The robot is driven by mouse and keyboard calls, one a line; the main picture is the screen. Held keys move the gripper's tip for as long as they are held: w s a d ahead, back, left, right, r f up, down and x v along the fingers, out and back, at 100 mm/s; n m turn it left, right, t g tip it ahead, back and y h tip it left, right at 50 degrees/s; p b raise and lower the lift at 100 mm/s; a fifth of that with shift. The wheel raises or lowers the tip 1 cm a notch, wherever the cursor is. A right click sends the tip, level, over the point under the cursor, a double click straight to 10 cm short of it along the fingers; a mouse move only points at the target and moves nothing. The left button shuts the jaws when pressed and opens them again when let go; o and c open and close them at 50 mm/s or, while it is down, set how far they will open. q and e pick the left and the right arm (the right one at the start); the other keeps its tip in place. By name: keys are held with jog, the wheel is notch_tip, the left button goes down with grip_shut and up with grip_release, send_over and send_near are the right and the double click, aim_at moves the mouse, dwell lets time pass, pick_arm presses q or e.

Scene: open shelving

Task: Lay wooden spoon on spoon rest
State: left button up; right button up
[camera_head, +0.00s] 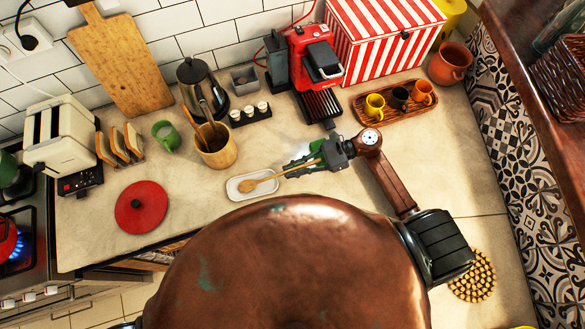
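The wooden spoon (266,180) has its bowl end over the white oval spoon rest (236,194), and its handle slants up to the right past the rim. Whether the bowl touches the rest cannot be told. My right gripper (301,165), with dark and green parts, is at the handle's far end, right of the rest. The handle runs along its fingers; whether they are closed on it is unclear. My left gripper is not in view.
A wooden utensil crock (216,149) and toast rack (120,144) stand behind and left. A red lid (141,207) lies left of the rest. A red coffee machine (312,62) and cup tray (394,110) stand behind. A lit burner (19,252) is far left.

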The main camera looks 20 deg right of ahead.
jog(key=o, duration=0.5)
jog(key=v, duration=1.2)
jog(key=shift+s, duration=0.1)
